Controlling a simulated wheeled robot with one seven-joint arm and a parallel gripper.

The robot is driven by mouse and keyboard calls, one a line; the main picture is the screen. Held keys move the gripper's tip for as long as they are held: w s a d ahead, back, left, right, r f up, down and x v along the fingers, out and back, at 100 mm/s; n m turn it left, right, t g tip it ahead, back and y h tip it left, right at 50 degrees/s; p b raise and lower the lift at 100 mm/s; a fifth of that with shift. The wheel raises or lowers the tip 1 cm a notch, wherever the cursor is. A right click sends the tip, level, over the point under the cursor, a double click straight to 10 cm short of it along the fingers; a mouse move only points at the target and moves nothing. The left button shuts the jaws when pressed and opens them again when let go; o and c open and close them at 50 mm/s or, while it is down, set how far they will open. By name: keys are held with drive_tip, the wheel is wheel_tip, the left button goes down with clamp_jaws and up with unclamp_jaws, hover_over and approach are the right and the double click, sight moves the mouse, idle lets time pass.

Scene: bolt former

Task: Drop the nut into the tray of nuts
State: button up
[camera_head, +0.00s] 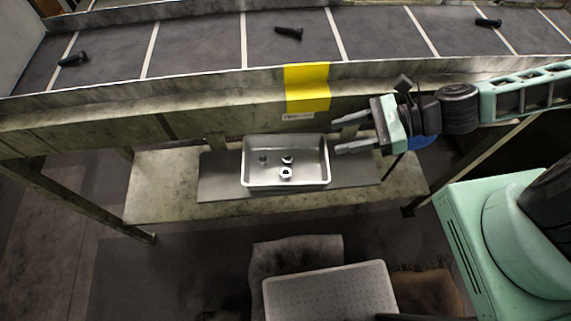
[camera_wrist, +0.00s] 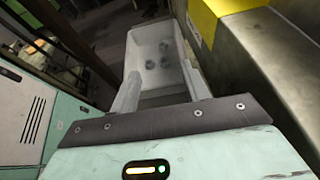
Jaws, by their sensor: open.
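The tray of nuts (camera_head: 256,183) is a shallow metal tray on the low shelf under the conveyor, and it also shows in the wrist view (camera_wrist: 137,50). Several nuts (camera_head: 286,174) lie loose on its floor, and they show dimly in the wrist view (camera_wrist: 152,64). My gripper (camera_head: 336,134) is open, above and to the right of the tray, with its fingers pointing left. In the wrist view the two fingers (camera_wrist: 162,90) stand apart with nothing between them. I see no nut in the gripper.
A conveyor (camera_head: 200,50) with dark bolts (camera_head: 288,32) runs along the back. Its side wall carries a yellow patch (camera_head: 307,88) close to my gripper. The shelf (camera_head: 155,185) has bare room left of the tray. A perforated light stool top (camera_head: 330,292) stands in front.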

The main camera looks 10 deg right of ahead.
drive_tip(key=v, duration=0.7)
drive_tip(key=shift+d+b, duration=0.2)
drive_tip(key=shift+b, duration=0.15)
drive_tip(key=s+a+f+n+g+h, duration=0.1)
drive_tip(key=s+a+n+g+h, duration=0.1)
drive_tip(key=s+n+g+h, duration=0.8)
drive_tip(key=a+r+n+t+h, duration=0.1)
drive_tip(key=a+r+n+t, duration=0.3)
drive_tip(key=r+n, duration=0.2)
drive_tip(key=a+r+n+t+h+b, duration=0.1)
drive_tip(key=a+r+n+t, duration=0.3)
drive_tip(key=r+n, duration=0.3)
drive_tip(key=w+n, duration=0.1)
drive_tip(key=n, duration=0.3)
drive_tip(key=shift+a+h, duration=0.2)
drive_tip(key=shift+h, duration=0.2)
